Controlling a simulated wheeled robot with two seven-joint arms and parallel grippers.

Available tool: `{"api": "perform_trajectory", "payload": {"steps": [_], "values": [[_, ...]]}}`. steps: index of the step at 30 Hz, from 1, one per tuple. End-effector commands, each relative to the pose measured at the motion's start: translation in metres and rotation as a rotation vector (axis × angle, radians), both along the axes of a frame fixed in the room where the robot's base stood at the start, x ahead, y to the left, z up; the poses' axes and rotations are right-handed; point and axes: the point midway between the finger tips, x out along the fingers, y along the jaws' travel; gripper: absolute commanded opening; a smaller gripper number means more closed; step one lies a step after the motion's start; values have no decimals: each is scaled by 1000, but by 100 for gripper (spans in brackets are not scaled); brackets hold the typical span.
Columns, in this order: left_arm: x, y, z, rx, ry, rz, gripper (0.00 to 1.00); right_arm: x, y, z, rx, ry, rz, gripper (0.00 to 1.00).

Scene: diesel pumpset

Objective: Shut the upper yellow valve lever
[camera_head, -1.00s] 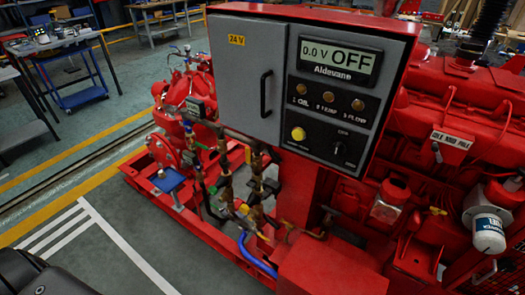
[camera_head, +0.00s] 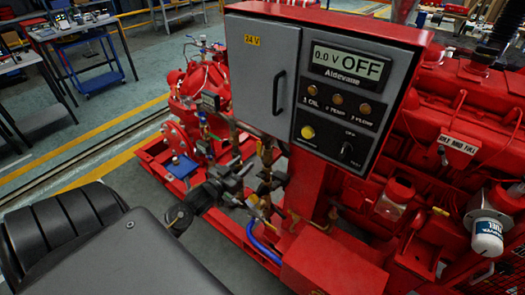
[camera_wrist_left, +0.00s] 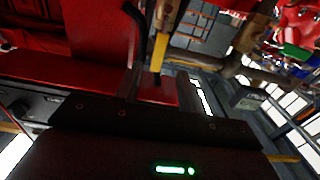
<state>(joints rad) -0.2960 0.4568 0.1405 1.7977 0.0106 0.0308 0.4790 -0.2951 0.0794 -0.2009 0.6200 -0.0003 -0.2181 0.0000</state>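The upper yellow valve lever (camera_head: 259,148) stands about upright on the brass pipework below the grey control box. Another yellow lever (camera_head: 262,214) sits lower on the same pipework. My left gripper (camera_head: 246,191) is dark and reaches in from the left, in front of the pipes and below the upper lever. It hides part of the lower pipework, and its fingers blend with the pipes, so I cannot tell their opening. In the left wrist view, a yellow lever (camera_wrist_left: 160,50) points upright beyond the dark gripper body. My right gripper is out of view.
The grey control box (camera_head: 262,75), its display reading OFF, overhangs the pipework. A blue hose (camera_head: 262,247) and a red box (camera_head: 333,265) lie below and to the right. The red pump (camera_head: 195,85) stands behind. Open floor lies to the left.

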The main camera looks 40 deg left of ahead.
Motion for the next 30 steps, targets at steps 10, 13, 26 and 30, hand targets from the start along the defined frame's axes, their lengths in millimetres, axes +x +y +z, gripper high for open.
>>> {"api": "perform_trajectory", "payload": {"steps": [10, 13, 26, 30], "values": [[62, 2, 3, 1, -1, 3, 40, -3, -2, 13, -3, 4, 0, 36], [77, 4, 2, 1, 0, 4, 40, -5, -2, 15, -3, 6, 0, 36], [99, 4, 0, 2, 1, 4, 40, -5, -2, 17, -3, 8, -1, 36], [99, 3, 0, 2, 1, 3, 37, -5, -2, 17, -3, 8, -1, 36]]}}
